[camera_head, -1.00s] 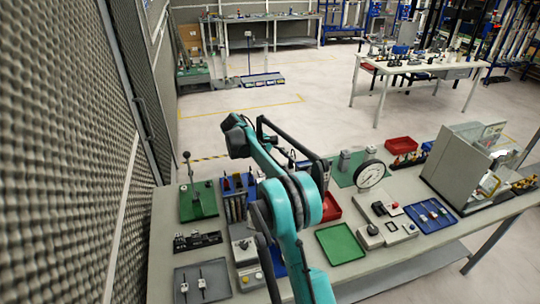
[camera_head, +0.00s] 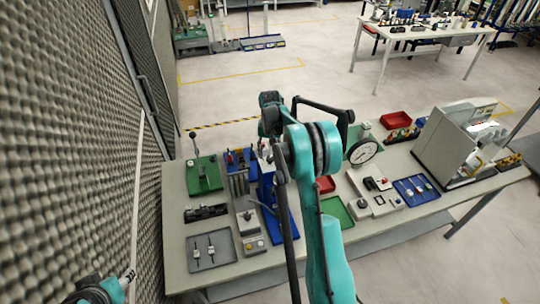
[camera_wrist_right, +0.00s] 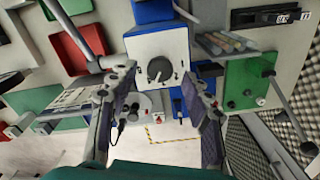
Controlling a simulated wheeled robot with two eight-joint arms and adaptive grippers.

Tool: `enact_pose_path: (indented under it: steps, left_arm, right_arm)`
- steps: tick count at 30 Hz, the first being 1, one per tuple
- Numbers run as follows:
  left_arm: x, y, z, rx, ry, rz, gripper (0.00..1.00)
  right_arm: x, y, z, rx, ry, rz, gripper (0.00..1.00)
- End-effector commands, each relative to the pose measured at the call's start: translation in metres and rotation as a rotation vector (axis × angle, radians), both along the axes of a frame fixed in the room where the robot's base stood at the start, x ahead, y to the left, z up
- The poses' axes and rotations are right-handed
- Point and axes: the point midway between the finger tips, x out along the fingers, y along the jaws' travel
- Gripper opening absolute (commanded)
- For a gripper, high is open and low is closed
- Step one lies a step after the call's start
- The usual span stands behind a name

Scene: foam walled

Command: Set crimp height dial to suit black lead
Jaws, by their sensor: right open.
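The crimp height dial, a round dark knob (camera_wrist_right: 159,69), sits on the pale face of a blue-sided unit (camera_wrist_right: 157,38) in the right wrist view. My right gripper (camera_wrist_right: 159,74) is open, its two fingers on either side of the dial; I cannot tell whether they touch it. In the head view the blue unit (camera_head: 272,208) stands on the bench, partly behind my right arm, which hides the dial. My left gripper (camera_head: 127,276) shows at the bottom left, clear of the bench. No black lead can be made out for certain.
A green board with a lever (camera_head: 203,176), a grey tray with two small pieces (camera_head: 228,254) and a blue tray (camera_head: 432,196) lie on the bench. A round gauge (camera_head: 363,152) and a large grey machine (camera_head: 440,140) stand to the right. A padded wall closes the left.

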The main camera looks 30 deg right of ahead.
Motion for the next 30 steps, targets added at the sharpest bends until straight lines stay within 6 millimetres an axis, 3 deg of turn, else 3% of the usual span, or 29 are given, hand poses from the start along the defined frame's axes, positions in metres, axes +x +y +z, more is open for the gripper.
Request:
enact_pose_path:
  steps: [6,14,18,20,24,30]
  left_arm:
    - [0.000,0.000,0.002,0.000,0.000,0.000,0.44]
    - [0.000,0.000,0.002,0.000,0.000,0.000,0.44]
    - [0.000,0.000,0.002,0.000,0.000,0.000,0.44]
    - [0.000,0.000,0.002,0.000,0.000,0.000,0.44]
    - [0.000,0.000,0.001,0.000,0.000,0.000,0.44]
    - [0.000,0.000,-0.021,0.000,0.000,0.000,0.44]
  right_arm:
    - [0.000,0.000,-0.018,-0.001,0.001,0.001,0.49]
    - [0.000,0.000,-0.019,-0.001,0.001,0.002,0.49]
    - [0.000,0.000,-0.019,-0.001,0.001,0.002,0.12]
    - [0.000,0.000,-0.019,-0.001,0.001,0.002,0.00]
    - [0.000,0.000,-0.020,-0.001,0.001,-0.003,0.00]
    - [0.000,0.000,-0.023,-0.001,0.001,-0.097,0.00]
